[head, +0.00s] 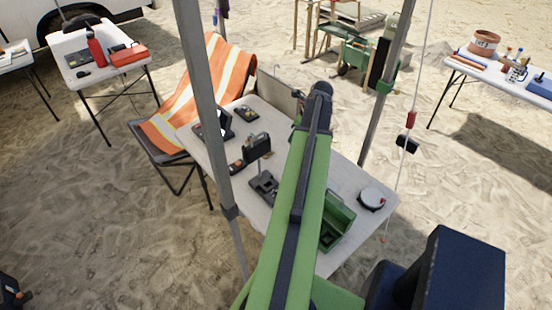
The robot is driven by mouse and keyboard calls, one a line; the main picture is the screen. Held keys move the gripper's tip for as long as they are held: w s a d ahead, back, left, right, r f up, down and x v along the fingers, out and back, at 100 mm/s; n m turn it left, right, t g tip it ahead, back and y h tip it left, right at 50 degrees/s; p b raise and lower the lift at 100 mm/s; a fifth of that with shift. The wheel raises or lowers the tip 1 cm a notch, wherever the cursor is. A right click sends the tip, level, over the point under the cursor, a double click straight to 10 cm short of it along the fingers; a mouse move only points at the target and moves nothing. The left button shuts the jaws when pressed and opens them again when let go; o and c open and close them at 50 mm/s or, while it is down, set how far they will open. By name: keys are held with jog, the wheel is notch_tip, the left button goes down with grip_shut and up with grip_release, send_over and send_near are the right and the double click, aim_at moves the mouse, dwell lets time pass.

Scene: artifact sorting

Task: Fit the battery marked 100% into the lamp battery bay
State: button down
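A pale work table (350,178) stands under a canopy frame, below my arm. A black boxy unit with a handle (256,147), possibly the lamp, stands upright on it. In front of it lies a dark device with slots (264,187), perhaps a charger or battery holder. Small dark items (236,167) lie beside the boxy unit. I cannot make out any battery, 100% mark or battery bay at this size. My green arm reaches over the table; its dark end (319,92) is beyond the table's middle, its fingers not distinguishable.
A green open bin (338,222) and a round white-topped device (372,198) are at the table's right. A dark angled device (222,124) and a small device (246,112) are at left. An orange striped chair (212,75) and grey poles (205,100) flank it.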

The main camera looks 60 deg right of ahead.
jog(key=w+d+r+m+h+p, duration=0.15)
jog(key=w+d+m, duration=0.3)
jog(key=w, duration=0.55)
jog(key=shift+n, duration=0.45)
jog(key=f+b, duration=1.8)
jog(key=b, duration=0.1)
jog(key=f+b, duration=1)
jog(key=shift+s+d+f, duration=0.1)
jog(key=shift+s+d, duration=0.2)
jog(key=shift+d, duration=0.05)
jog(key=shift+r, duration=0.25)
jog(key=shift+f, duration=0.25)
jog(key=c, duration=1.1)
grip_release()
jog(key=shift+r, duration=0.1)
